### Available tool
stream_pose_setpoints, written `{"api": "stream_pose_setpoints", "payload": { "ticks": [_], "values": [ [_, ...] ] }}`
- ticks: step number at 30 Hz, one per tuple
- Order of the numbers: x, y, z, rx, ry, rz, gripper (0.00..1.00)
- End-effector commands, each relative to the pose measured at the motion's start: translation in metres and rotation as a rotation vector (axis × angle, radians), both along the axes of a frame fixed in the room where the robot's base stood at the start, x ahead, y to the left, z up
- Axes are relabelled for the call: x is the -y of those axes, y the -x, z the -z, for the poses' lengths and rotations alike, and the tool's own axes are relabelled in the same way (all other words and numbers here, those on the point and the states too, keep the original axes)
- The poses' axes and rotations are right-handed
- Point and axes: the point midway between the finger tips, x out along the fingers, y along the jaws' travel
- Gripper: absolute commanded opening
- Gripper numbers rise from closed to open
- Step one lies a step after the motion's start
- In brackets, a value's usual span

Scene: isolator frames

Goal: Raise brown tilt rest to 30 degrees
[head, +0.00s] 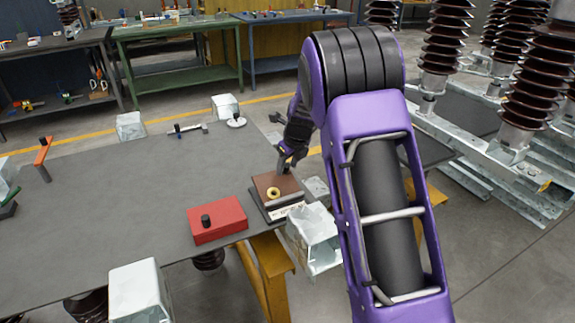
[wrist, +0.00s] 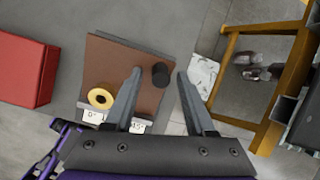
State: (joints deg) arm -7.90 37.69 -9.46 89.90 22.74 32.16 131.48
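The brown tilt rest (head: 268,184) lies near the right end of the grey table, with its brown plate looking flat or nearly so. It also shows in the wrist view (wrist: 115,62), with a yellow ring (wrist: 100,97) on its plate and a white label strip (wrist: 95,116) with numbers along its near edge. A black knob (wrist: 160,75) stands at its right side. My gripper (wrist: 159,72) is open above the rest, its fingers on either side of the knob in the picture; contact cannot be told. In the head view my gripper (head: 287,160) hangs over the rest's far edge.
A red block (head: 217,222) with a black knob stands left of the rest. Pale corner blocks (head: 313,240) sit near the table edge. A yellow support (head: 270,270) is below the edge. The table's middle (head: 130,210) is clear.

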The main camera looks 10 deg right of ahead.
Motion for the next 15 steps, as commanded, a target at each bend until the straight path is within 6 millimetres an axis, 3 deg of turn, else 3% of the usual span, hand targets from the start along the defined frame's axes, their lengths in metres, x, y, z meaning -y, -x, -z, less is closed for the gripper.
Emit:
{"api": "stream_pose_setpoints", "payload": {
  "ticks": [10,15],
  "values": [
    [0.0,0.0,-0.004,0.002,0.0,0.0,0.56],
    [0.003,0.009,-0.027,0.004,-0.001,0.001,0.56]
  ]
}}
